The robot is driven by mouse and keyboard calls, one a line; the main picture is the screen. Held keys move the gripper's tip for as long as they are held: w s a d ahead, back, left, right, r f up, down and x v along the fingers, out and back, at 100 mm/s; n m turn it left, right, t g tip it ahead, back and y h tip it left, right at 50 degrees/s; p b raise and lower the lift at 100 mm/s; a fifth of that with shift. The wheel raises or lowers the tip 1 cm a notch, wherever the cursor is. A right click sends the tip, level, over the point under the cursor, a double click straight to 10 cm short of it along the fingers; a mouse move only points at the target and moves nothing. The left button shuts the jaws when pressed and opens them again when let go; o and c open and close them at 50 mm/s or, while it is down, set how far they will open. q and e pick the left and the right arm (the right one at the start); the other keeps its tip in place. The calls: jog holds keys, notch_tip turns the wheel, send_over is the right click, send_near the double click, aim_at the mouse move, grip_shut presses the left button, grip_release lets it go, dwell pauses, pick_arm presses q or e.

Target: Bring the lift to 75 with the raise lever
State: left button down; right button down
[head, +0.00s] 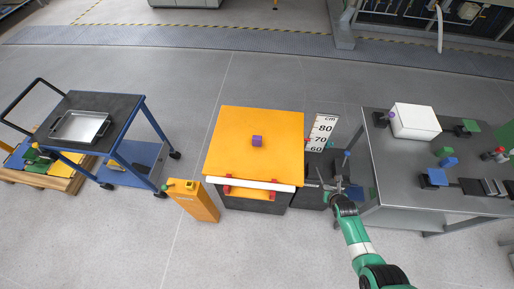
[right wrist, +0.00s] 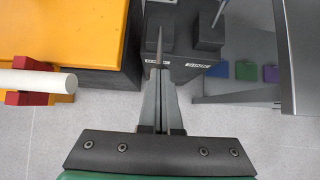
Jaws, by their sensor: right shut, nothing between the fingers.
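The lift has an orange top (head: 230,135) with a purple cube (head: 257,141) on it. A white cm scale (head: 321,132) beside it shows 60, 70 and 80. A small red mark sits at its left edge near 70; the exact reading is too small to tell. Two levers stand on dark blocks: a near lever (right wrist: 159,45) and another lever (right wrist: 218,14) to its right. Their labels are too small to read surely. My right gripper (head: 331,190) is shut and empty, its fingertips (right wrist: 160,75) close to the near lever; contact cannot be told. My left gripper is out of view.
A steel table (head: 385,165) with a white box (head: 415,121) and small blocks stands right of the levers. A white bar (right wrist: 35,82) on red holders runs along the lift's front. An orange post (head: 196,203) and blue cart (head: 150,135) stand left.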

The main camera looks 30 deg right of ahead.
jog(key=shift+s+a+f+b, duration=0.25)
jog(key=shift+s+f+b, duration=0.1)
jog(key=shift+f, duration=0.3)
jog(key=shift+s+a+f+b, duration=0.2)
jog(key=shift+s+f+b, duration=0.1)
jog(key=shift+f, duration=0.35)
notch_tip(320, 180, down, 8)
jog(key=s+a+b, duration=0.1)
jog(key=s+b, duration=0.1)
jog(key=b, duration=0.3)
jog(key=shift+s+a+r, duration=0.15)
jog(key=shift+a+r, duration=0.1)
jog(key=shift+a, duration=0.1)
jog(key=shift+f, duration=0.1)
